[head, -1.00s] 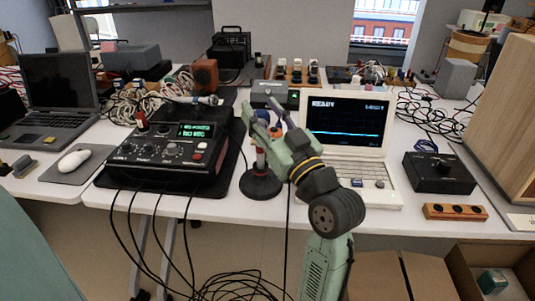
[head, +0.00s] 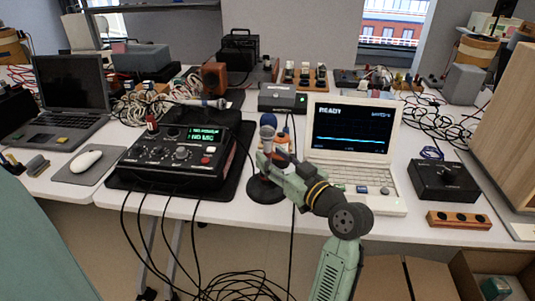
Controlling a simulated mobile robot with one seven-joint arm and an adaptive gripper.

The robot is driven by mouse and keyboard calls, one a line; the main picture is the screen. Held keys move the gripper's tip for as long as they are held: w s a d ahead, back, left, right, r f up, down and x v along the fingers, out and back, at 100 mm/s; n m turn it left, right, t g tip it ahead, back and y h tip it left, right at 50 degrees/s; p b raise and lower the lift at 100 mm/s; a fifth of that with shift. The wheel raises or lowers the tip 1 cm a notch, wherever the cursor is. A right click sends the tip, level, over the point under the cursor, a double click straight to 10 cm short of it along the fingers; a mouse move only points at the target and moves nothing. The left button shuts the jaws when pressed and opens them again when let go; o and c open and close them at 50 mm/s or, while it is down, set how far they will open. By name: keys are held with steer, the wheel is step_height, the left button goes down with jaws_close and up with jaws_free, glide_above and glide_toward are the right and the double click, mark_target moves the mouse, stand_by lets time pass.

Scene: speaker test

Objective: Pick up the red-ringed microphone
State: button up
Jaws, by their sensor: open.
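A microphone with a dark blue head (head: 268,120) stands upright on a round black base (head: 264,189) between the mixer box and the white laptop. My gripper (head: 268,158) is open and overlaps the middle of this stand in the picture; I cannot tell whether it touches. It hides part of the upright, and no red ring can be made out there. A small red-and-white upright piece (head: 152,121) stands at the back left of the mixer box. Another microphone (head: 215,103) lies behind the mixer box, with a blue band.
The black mixer box (head: 178,160), its display reading NO MIC, stands left of my gripper with cables hanging down. The white laptop (head: 352,140) is close on the right. A black knob box (head: 443,180) and a wooden block (head: 459,220) are further right.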

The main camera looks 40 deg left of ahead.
steer(key=shift+x, duration=1.3)
steer(key=shift+c, duration=0.5)
jaws_close()
